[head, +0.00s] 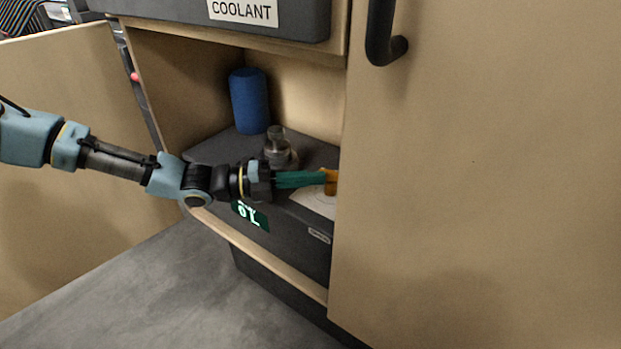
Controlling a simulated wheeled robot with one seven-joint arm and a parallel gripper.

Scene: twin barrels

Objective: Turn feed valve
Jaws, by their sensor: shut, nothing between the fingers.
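The feed valve appears to be the small orange piece (331,182) above a pale plate (318,200) on top of the dark box, at the edge of the right cupboard door. Part of it is hidden behind my gripper and the door. My gripper (322,179) has green fingers, shut and empty, pointing right. Their tips are at the orange piece; I cannot tell whether they touch it. The dark box (290,222) carries a green label (250,215) on its front.
A metal fitting (279,152) and a blue cylinder (249,100) stand behind my gripper. A box marked COOLANT (243,14) hangs above. The right door (480,180) with a black handle (385,35) closes off the right side. The left door (60,160) is open; grey floor is clear.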

